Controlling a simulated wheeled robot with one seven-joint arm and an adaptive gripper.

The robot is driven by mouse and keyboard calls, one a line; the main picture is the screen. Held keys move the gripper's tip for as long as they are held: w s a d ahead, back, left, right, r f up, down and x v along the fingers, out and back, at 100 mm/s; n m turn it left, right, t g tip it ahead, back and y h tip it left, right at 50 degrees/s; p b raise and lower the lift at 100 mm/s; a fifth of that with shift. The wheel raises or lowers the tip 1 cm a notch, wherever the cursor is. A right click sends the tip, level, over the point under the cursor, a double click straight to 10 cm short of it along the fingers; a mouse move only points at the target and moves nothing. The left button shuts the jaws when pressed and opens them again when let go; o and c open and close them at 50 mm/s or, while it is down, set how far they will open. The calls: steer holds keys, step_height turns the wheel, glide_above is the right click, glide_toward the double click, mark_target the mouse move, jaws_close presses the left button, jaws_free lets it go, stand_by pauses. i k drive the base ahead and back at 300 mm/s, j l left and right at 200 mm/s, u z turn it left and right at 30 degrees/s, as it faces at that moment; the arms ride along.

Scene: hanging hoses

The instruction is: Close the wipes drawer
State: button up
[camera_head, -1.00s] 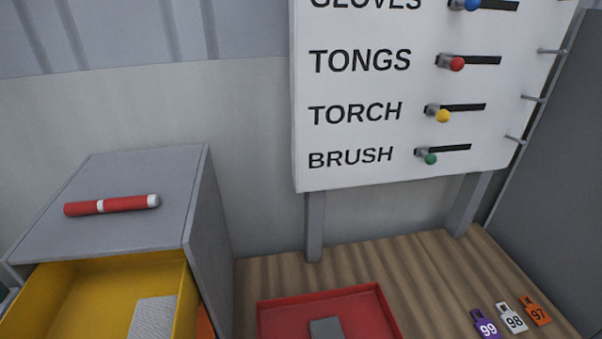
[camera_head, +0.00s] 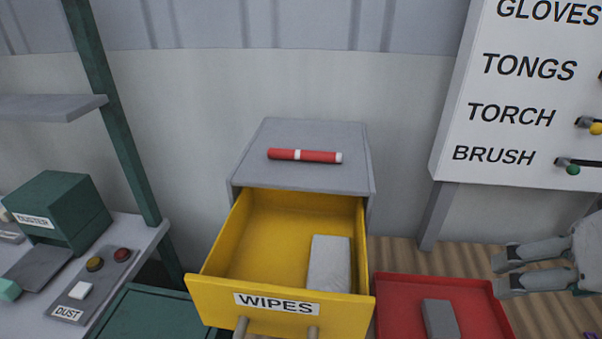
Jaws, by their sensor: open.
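The yellow wipes drawer (camera_head: 224,291) is pulled well out of a grey cabinet (camera_head: 350,181). Its front carries a WIPES label and a handle (camera_head: 278,330) cut off by the lower picture edge. A pale grey block (camera_head: 329,264) lies inside the drawer at the right. My gripper (camera_head: 500,270) is at the right edge, above the red tray's right side in the picture, fingers pointing left. It is open, empty and apart from the drawer.
A red and white stick (camera_head: 304,155) lies on the cabinet top. A red tray (camera_head: 388,300) with a grey block (camera_head: 440,319) is right of the drawer. At left are a bench (camera_head: 150,232) with buttons, a green DUSTER box (camera_head: 62,207) and a green post (camera_head: 113,110). A sign board (camera_head: 470,90) stands at right.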

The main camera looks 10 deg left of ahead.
mark_target(253, 278)
steer(key=u, duration=1.2)
steer(key=k+u, duration=0.25)
steer(key=u, duration=0.15)
steer(key=k+u, duration=0.25)
steer(key=u, duration=0.2)
steer(key=k+j+u, duration=0.15)
steer(key=u, duration=0.25)
steer(key=k+j, duration=0.05)
steer(key=k, duration=0.05)
